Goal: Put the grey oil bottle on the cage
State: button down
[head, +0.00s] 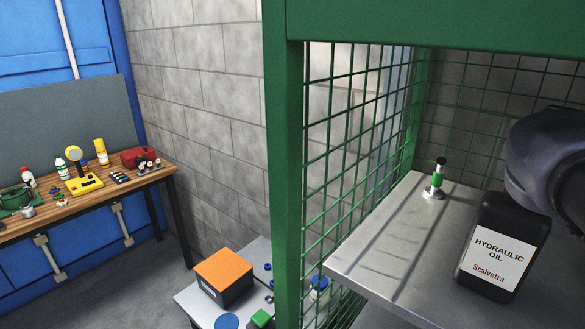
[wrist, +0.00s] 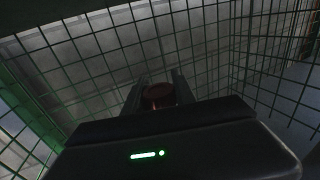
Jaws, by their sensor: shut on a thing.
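The dark grey, nearly black oil bottle (head: 492,250) has a white label reading "HYDRAULIC OIL Scalvetra". In the head view it is upright at the right, over the metal shelf (head: 385,235) of the green cage (head: 281,130). Its base looks at or close to the shelf; I cannot tell if it bears its weight. My gripper (wrist: 159,92) is shut on the bottle's dark red cap (wrist: 158,96) in the wrist view. In the head view my dark arm end covers the bottle's top right, and the fingertips are hidden.
A small green and silver item with a black top (head: 437,180) stands on the shelf, left of the bottle. Green mesh walls (head: 350,120) enclose the shelf. The shelf's left front is bare. A workbench (head: 90,205) and an orange-topped box (head: 224,272) are outside, left.

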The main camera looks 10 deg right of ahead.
jog(key=w+a+g, duration=0.1)
jog(key=w+a, duration=0.7)
jog(key=w, duration=0.5)
notch_tip(320, 180, down, 7)
jog(key=b, duration=0.2)
jog(key=shift+s+m, duration=0.15)
jog(key=shift+m, duration=0.25)
jog(key=shift+f, duration=0.2)
jog(key=c, duration=1)
grip_release()
jog(key=shift+r, duration=0.2)
